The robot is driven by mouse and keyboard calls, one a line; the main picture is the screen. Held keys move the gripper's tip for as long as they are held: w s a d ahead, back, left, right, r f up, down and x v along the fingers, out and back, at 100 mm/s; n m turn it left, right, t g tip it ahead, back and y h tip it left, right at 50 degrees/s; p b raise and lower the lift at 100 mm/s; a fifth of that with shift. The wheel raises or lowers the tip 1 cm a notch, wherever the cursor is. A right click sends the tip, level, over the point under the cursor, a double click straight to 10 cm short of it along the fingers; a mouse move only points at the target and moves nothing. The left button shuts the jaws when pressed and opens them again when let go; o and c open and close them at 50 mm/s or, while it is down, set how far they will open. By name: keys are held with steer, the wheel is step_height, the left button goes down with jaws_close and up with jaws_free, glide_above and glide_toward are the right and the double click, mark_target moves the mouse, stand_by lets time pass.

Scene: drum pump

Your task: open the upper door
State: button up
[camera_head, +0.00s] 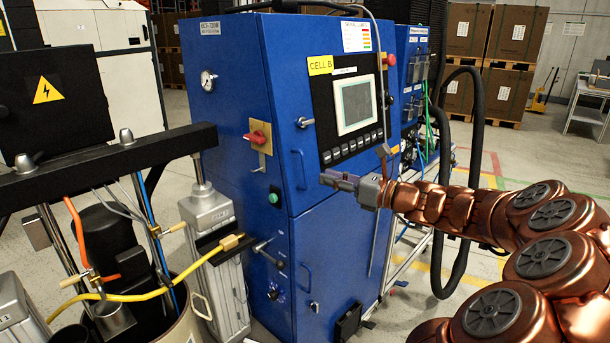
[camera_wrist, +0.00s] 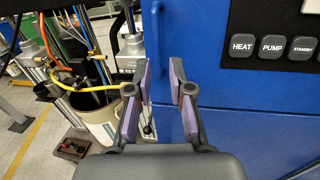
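The blue cabinet's upper door (camera_head: 292,70) carries the screen panel and looks closed. Its blue bar handle (camera_head: 300,169) is upright near the door's left edge. A dark metal latch handle (camera_head: 305,122) sits higher on the same edge. My gripper (camera_head: 326,180) is just right of the bar handle in the head view. In the wrist view my gripper (camera_wrist: 162,70) is open, with a gap between its pads and nothing held. The bar handle (camera_wrist: 158,36) shows just beyond the fingertips, lined up with the gap. I see no clear contact.
The lower door (camera_head: 335,255) has its own handle. A red rotary switch (camera_head: 257,138) is on the cabinet's side. A drum pump frame with hoses (camera_head: 110,160) stands at left. A black hose (camera_head: 470,190) hangs behind my arm.

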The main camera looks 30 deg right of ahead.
mark_target(304, 171)
steer(key=x, duration=0.7)
steer(key=shift+w+a+p, duration=0.1)
steer(key=shift+a+p, duration=0.15)
steer(key=shift+p, duration=0.1)
jaws_close()
steer(key=shift+d, duration=0.15)
